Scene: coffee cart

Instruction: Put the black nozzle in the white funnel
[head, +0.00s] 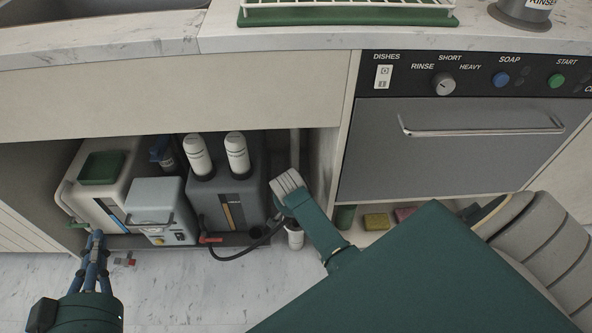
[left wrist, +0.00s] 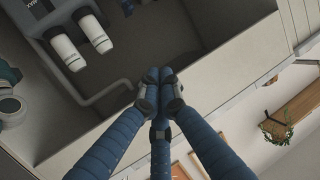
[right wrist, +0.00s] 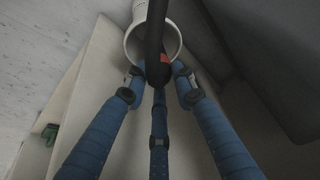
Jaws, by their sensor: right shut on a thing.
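The white funnel (head: 295,239) stands low by the cabinet's front edge, beside the grey unit. In the right wrist view its round rim (right wrist: 133,45) opens toward the camera. The black nozzle (right wrist: 157,68), with a red mark on it, crosses that mouth; I cannot tell whether its tip is inside. My right gripper (right wrist: 157,84) is shut on the nozzle, its blue fingers close to the rim. In the head view my right arm hides most of that gripper. My left gripper (head: 95,238) is shut and empty at the lower left; its fingertips meet in the left wrist view (left wrist: 160,92).
The grey unit (head: 222,205) carries two white bottles (head: 237,153) and a black hose (head: 245,250). A light blue-grey box (head: 155,207) and a white container (head: 95,205) stand left of it. A dishwasher (head: 450,145) is at right. The floor (head: 190,285) in front is mostly clear.

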